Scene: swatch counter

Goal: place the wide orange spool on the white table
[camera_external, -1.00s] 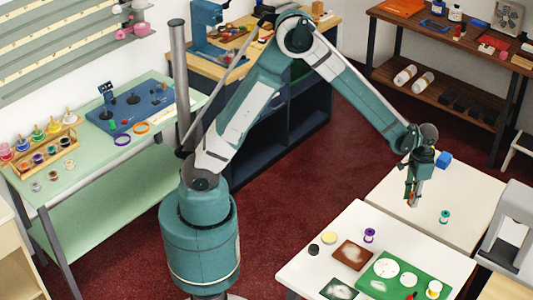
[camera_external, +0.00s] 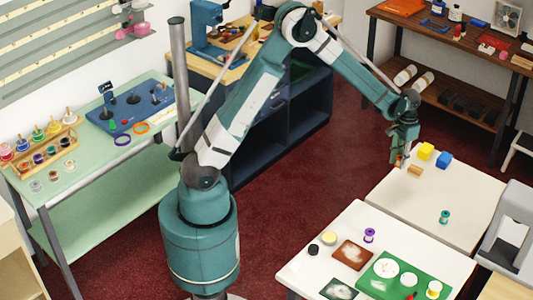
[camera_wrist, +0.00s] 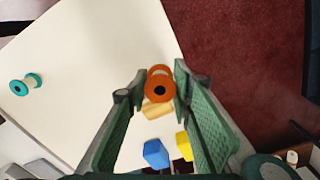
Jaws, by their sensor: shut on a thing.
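My gripper (camera_external: 400,160) is shut on the wide orange spool (camera_wrist: 159,82), which sits between the two fingers in the wrist view. In the external view only a small orange patch shows at the fingertips, near the far left edge of the white table (camera_external: 465,185). The spool looks raised above the tabletop, but its exact height cannot be told. A small wooden block (camera_external: 415,170) lies on the table close by; it shows just below the spool in the wrist view (camera_wrist: 155,109).
A yellow block (camera_external: 426,151) and a blue block (camera_external: 444,159) sit near the table's far edge. The middle of this tabletop is clear. Another white-topped table (camera_external: 345,220) with a purple spool (camera_external: 369,235) stands in front.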

